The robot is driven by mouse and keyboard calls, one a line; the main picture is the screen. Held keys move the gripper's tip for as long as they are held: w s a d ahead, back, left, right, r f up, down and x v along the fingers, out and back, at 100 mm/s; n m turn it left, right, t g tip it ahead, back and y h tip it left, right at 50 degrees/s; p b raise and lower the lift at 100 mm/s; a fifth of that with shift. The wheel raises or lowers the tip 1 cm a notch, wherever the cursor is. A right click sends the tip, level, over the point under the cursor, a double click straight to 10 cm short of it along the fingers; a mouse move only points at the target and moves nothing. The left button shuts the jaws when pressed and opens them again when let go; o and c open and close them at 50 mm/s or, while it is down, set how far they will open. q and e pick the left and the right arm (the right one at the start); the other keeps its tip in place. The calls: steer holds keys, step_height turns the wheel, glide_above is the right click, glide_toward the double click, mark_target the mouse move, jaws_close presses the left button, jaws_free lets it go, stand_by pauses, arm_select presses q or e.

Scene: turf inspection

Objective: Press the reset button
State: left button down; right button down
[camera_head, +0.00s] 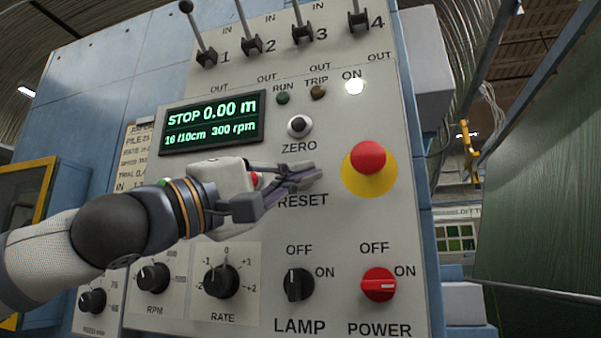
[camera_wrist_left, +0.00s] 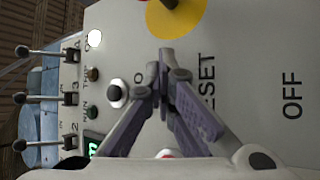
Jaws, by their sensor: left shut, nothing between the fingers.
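The RESET label (camera_head: 303,200) is on the pale control panel (camera_head: 330,222), under the ZERO button (camera_head: 299,126). No button shows above that label, where my left gripper (camera_head: 314,176) covers the panel. The gripper is shut and empty, its fingertips pointing right in front of the panel. In the left wrist view, the gripper (camera_wrist_left: 166,62) is between the ZERO button (camera_wrist_left: 117,94) and the partly covered RESET label (camera_wrist_left: 206,95). Whether the fingertips touch the panel I cannot tell. My right gripper is out of view.
A red mushroom button (camera_head: 368,157) on a yellow disc (camera_head: 369,182) is right of the fingertips. The display (camera_head: 211,122) reads STOP 0.00 m. The LAMP knob (camera_head: 299,285) and red POWER knob (camera_head: 378,285) are below. Several levers (camera_head: 252,42) stick out above. The ON light (camera_head: 354,87) is lit.

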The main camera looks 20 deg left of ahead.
arm_select(q)
steer(key=shift+s, duration=0.9)
steer(key=s, duration=0.5)
steer(key=shift+a+p, duration=0.15)
steer(key=shift+p, duration=0.25)
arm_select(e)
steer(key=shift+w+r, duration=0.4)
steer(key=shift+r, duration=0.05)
